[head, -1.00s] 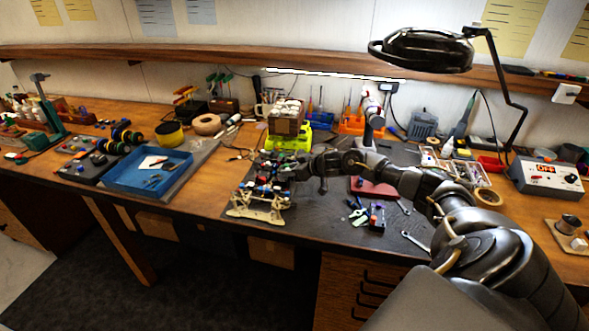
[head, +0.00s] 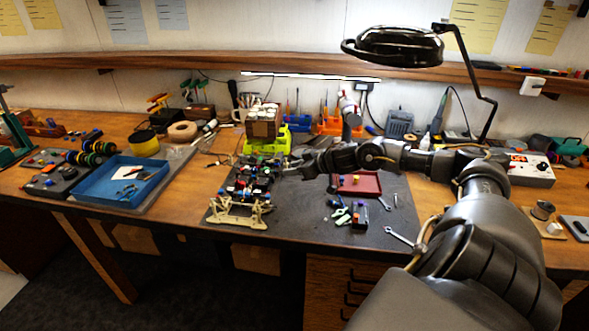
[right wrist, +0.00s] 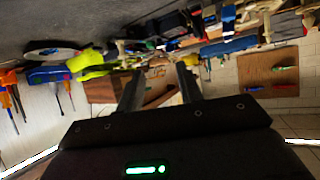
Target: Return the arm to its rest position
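My right arm comes in from the lower right of the head view and reaches over the dark work mat (head: 290,226). My right gripper (head: 290,170) is at the right side of the racecar chassis (head: 243,192), close to it; I cannot tell whether they touch. In the right wrist view the two fingers of my right gripper (right wrist: 158,90) stand apart with nothing visible between them. The chassis has a cream-coloured frame at its front and dark parts with small coloured pieces behind. My left gripper is not in view.
A blue tray (head: 98,185) lies to the left. A red tray (head: 362,184), small tools and a wrench (head: 398,236) lie on the mat. A lime-green stand (head: 268,146) with a brown block is behind the chassis. A black lamp (head: 398,46) overhangs the back right.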

